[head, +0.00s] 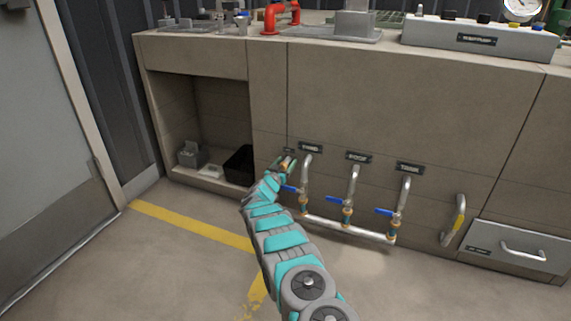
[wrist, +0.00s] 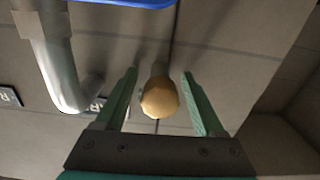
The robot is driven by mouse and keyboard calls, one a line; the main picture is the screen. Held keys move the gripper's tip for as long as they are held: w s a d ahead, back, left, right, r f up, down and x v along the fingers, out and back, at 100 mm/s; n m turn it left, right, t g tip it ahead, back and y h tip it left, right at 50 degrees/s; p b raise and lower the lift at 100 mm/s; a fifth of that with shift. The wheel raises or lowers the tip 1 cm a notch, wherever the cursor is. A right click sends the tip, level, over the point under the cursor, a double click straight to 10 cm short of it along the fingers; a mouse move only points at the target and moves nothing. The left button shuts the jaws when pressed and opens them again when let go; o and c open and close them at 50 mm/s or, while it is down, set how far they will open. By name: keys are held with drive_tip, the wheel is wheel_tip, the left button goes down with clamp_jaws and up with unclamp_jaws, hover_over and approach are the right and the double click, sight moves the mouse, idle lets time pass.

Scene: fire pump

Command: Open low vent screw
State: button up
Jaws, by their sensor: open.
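A rounded brass screw head (wrist: 160,98) sticks out from the cabinet front in the wrist view; I take it for the low vent screw. My gripper (wrist: 160,73) is open, with one green finger on each side of the screw head. A gap shows on both sides, so neither finger appears to touch it. In the head view my gripper (head: 287,164) is at the cabinet front, left of the leftmost pipe. The screw is small there and largely hidden by my gripper.
Several silver pipes with blue valve handles (head: 334,200) stand right of my gripper, joined by a low horizontal pipe (head: 350,229). A silver pipe (wrist: 57,60) and blue handle are close in the wrist view. An open recess with a black bin (head: 240,165) lies left.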

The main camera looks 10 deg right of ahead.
drive_tip(key=shift+s+a, duration=0.1)
drive_tip(key=shift+s+a, duration=0.3)
drive_tip(key=shift+s, duration=0.15)
drive_tip(key=shift+s+a+r, duration=0.1)
drive_tip(key=shift+s+a, duration=0.05)
drive_tip(key=shift+s, duration=0.15)
drive_tip(key=shift+p+v, duration=0.3)
drive_tip(key=shift+v, duration=2.65)
